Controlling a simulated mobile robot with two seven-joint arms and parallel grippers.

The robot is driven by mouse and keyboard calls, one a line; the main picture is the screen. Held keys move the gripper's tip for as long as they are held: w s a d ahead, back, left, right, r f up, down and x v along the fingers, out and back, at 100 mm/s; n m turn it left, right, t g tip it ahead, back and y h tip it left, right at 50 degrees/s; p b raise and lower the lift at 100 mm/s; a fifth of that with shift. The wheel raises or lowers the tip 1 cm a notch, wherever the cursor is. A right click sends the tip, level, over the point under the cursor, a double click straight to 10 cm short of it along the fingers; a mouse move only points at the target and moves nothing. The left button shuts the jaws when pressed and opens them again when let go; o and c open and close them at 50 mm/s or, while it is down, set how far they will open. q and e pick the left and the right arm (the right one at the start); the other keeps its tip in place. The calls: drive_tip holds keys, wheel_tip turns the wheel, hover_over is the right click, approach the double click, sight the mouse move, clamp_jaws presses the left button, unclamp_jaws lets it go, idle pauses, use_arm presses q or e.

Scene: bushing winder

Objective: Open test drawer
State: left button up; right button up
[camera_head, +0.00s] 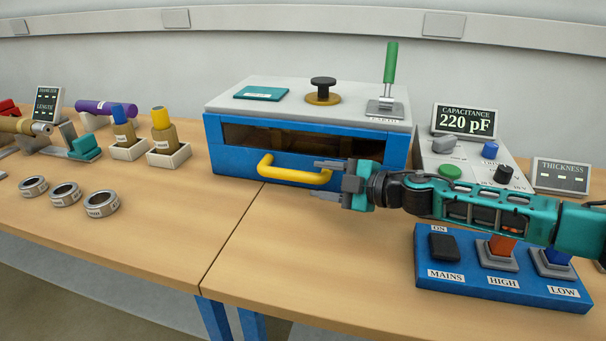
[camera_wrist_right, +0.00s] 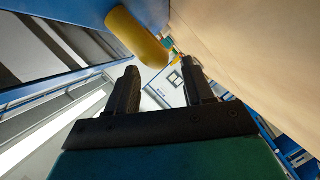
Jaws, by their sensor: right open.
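The test drawer (camera_head: 230,160) is the blue-framed front of the box with a dark window, and it looks closed. Its yellow handle (camera_head: 292,171) sticks out from the front, and the handle also shows in the right wrist view (camera_wrist_right: 138,36), beyond the fingers. My right gripper (camera_head: 322,179) comes in from the right, open, with its fingers pointing left at the right end of the handle. In the right wrist view its fingers (camera_wrist_right: 162,90) are apart with nothing between them. I cannot tell whether a finger touches the handle. My left gripper is not in view.
A blue switch panel (camera_head: 430,275) lies below my right arm. The capacitance meter (camera_head: 464,120) and a thickness display (camera_head: 561,175) stand at right. Several metal rings (camera_head: 65,194) and bushings in holders are at left. The table in front of the drawer is clear.

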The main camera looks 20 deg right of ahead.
sight(303, 177)
drive_tip(key=x, duration=0.5)
drive_tip(key=shift+w+a+f, duration=0.1)
drive_tip(key=shift+w+a, duration=0.1)
drive_tip(key=shift+w, duration=0.1)
clamp_jaws()
idle(0.4)
